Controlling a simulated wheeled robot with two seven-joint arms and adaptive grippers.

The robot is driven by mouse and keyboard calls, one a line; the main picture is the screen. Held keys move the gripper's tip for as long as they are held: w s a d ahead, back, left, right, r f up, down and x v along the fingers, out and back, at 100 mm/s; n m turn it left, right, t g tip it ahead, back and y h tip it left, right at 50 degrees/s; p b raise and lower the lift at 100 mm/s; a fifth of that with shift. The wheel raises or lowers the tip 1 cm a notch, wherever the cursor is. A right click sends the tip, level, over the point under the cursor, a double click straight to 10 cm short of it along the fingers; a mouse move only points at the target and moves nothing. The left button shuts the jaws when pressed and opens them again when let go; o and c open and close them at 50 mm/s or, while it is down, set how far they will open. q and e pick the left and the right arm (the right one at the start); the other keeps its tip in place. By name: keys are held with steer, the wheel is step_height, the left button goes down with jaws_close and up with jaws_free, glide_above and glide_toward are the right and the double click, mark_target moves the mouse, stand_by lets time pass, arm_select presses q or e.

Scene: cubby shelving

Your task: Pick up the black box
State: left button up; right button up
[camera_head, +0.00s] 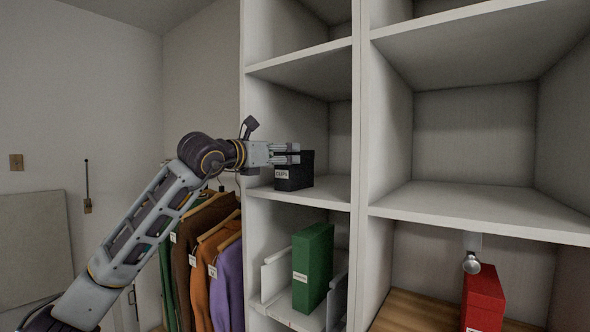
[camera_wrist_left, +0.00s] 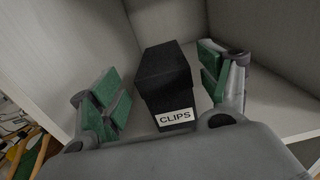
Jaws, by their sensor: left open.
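The black box (camera_head: 295,180) stands upright on a shelf of the narrow white cubby column in the head view. In the left wrist view the black box (camera_wrist_left: 166,82) has a white label reading CLIPS and sits between the two green-padded fingers. My left gripper (camera_head: 287,154) reaches in from the left at the box's top. It is open (camera_wrist_left: 160,88), with a finger on each side of the box and visible gaps. The gripper covers part of the box in the head view. My right gripper is not in view.
Cubby walls (camera_head: 400,140) enclose the shelf (camera_head: 325,190) around the box. A green binder (camera_head: 313,268) stands on the shelf below. Hanging clothes (camera_head: 205,260) are at the lower left. A red box (camera_head: 484,300) is at the lower right. The right cubby is empty.

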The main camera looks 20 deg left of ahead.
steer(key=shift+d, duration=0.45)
arm_select(q)
steer(key=shift+w, duration=0.15)
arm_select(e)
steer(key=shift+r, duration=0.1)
arm_select(q)
steer(key=shift+r+p+x, duration=0.2)
steer(key=shift+p+x, duration=0.6)
steer(key=shift+x, duration=0.4)
steer(key=shift+w+d+p, duration=0.35)
steer(key=shift+w+d, duration=0.05)
steer(key=shift+w, duration=0.2)
steer(key=shift+w+d+f, duration=0.1)
steer(key=shift+w+d, duration=0.1)
steer(key=shift+w, duration=0.35)
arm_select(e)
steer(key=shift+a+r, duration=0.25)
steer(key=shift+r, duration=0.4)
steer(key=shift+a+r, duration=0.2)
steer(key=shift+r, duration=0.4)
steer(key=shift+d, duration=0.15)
